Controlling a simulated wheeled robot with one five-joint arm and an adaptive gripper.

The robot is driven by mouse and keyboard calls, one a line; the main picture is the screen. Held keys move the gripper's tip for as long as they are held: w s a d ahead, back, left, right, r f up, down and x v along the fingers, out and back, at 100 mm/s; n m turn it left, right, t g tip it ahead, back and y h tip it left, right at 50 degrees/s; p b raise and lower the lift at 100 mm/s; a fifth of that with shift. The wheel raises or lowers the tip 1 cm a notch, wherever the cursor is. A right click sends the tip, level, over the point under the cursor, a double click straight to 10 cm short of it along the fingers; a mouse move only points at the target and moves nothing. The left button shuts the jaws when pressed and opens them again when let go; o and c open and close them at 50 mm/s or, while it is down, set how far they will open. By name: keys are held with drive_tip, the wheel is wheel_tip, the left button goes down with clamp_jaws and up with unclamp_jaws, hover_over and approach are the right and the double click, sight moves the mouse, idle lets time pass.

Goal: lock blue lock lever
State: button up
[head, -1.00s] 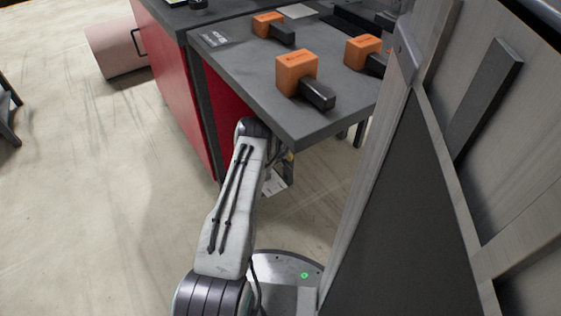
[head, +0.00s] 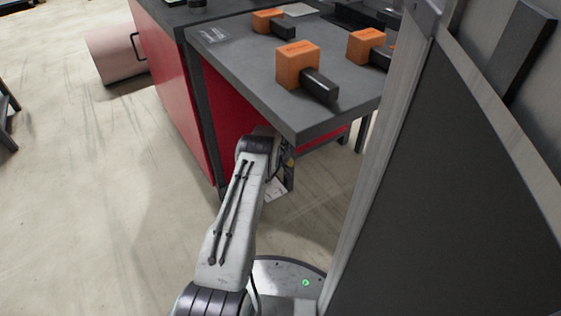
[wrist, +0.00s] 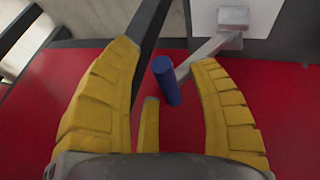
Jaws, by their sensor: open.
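The blue lock lever (wrist: 166,82) shows in the wrist view as a blue cylindrical handle, tilted slightly, in front of a red panel. A grey metal arm (wrist: 205,52) runs up and right from near the handle to a light block. My gripper (wrist: 165,72) is open, with yellow ribbed fingers on the left and right of the blue handle. The handle's lower end sits near the right finger; I cannot tell whether they touch. In the head view the gripper and the lever are hidden under the dark tabletop, beyond my forearm.
A dark grey table (head: 240,75) carries orange blocks with black handles (head: 297,65). A red cabinet (head: 170,85) stands at left, with a pale pink cylinder (head: 112,55) beside it. A tall grey panel structure (head: 450,170) closes off the right. Open floor lies at left.

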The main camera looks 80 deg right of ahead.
clamp_jaws()
idle(0.3)
drive_tip(key=shift+a+r+p, duration=0.1)
drive_tip(key=shift+r+p, duration=0.1)
drive_tip(key=shift+p, duration=0.2)
